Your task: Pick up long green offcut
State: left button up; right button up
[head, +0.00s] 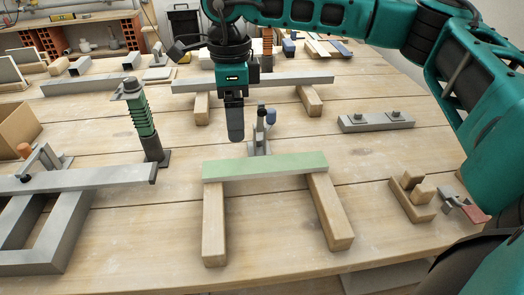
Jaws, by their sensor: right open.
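The long green offcut (265,167) is a pale green bar lying level across two wooden blocks, a left block (214,225) and a right block (330,213), near the front middle of the bench. My right gripper (235,138) points down above and behind the offcut's left half, apart from it. Its fingers line up one behind the other from here; it is open with nothing seen between them. My left gripper is not in view.
A small metal clamp (260,140) stands just behind the offcut. A green ribbed post (142,122) and a grey frame (60,225) stand left. A grey bar (290,79) lies behind on blocks. A notched wooden piece (412,197) lies right. Bare bench (130,240) shows left of the blocks.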

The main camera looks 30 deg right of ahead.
send_over(244, 166)
jog(key=a, duration=0.1)
notch_tip(244, 166, down, 7)
jog(key=shift+w+f, duration=0.1)
jog(key=shift+f, duration=0.1)
jog(key=shift+d+f+b, duration=0.1)
jog(key=shift+d+f, duration=0.1)
jog(key=shift+f, duration=0.65)
jog(key=shift+d+f+b, duration=0.15)
jog(key=shift+f, duration=0.75)
jog(key=shift+d+f+b, duration=0.1)
jog(key=shift+d+f, duration=0.1)
jog(key=shift+f, duration=0.65)
jog(key=shift+c, duration=0.4)
jog(key=c, duration=1.1)
jog(key=shift+c, duration=0.2)
jog(key=shift+r, duration=0.1)
notch_tip(244, 166, up, 20)
jog(key=shift+f+p, duration=0.1)
jog(key=shift+p, duration=0.65)
